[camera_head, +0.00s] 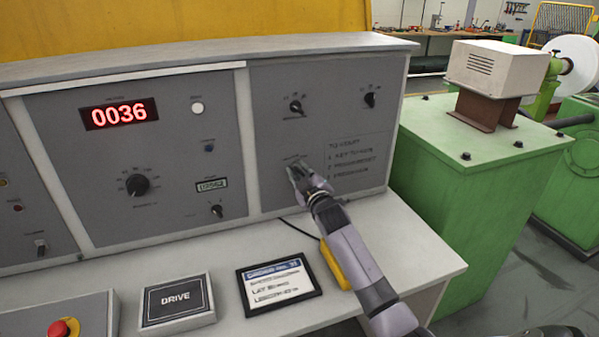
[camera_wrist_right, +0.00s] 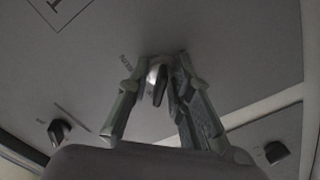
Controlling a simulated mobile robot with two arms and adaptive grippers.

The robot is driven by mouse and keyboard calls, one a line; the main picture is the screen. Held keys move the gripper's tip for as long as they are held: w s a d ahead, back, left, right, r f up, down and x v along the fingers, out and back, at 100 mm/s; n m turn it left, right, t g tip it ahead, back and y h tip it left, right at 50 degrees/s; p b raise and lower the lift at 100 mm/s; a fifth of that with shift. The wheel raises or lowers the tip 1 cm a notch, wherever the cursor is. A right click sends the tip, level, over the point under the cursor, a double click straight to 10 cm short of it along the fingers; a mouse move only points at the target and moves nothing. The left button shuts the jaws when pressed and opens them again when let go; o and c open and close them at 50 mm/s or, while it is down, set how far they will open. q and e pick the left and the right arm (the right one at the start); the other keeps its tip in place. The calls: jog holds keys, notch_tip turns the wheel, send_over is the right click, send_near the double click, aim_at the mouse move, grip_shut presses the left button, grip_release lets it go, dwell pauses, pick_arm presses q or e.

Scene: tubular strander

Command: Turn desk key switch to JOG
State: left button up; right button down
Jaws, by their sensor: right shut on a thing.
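The desk key switch sits low on the right grey panel of the control desk (camera_head: 222,130). In the head view my right gripper (camera_head: 297,168) covers it. In the right wrist view the key switch (camera_wrist_right: 156,82) shows as a rounded metal piece with a dark part, between the fingers of my right gripper (camera_wrist_right: 155,75). The gripper is shut on it, fingers close to the panel face. A label is printed beside the switch, too small and blurred to read, so I cannot tell its setting. My left gripper is not in view.
Two dark knobs (camera_head: 296,107) (camera_head: 370,99) sit above on the same panel. The desk shelf holds a DRIVE plate (camera_head: 175,301), a framed card (camera_head: 278,284), a yellow object (camera_head: 335,265) and a red button (camera_head: 63,328). A green machine (camera_head: 470,190) stands at right.

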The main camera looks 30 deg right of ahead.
jog(key=m+p, duration=0.1)
jog(key=m, duration=0.3)
jog(key=shift+p, duration=0.3)
jog(key=m+p, duration=0.1)
jog(key=m, duration=0.3)
jog(key=shift+a+f, duration=0.1)
jog(key=shift+f, duration=0.05)
jog(key=shift+m, duration=0.5)
jog(key=c, duration=1.8)
grip_release()
jog(key=shift+o, duration=0.2)
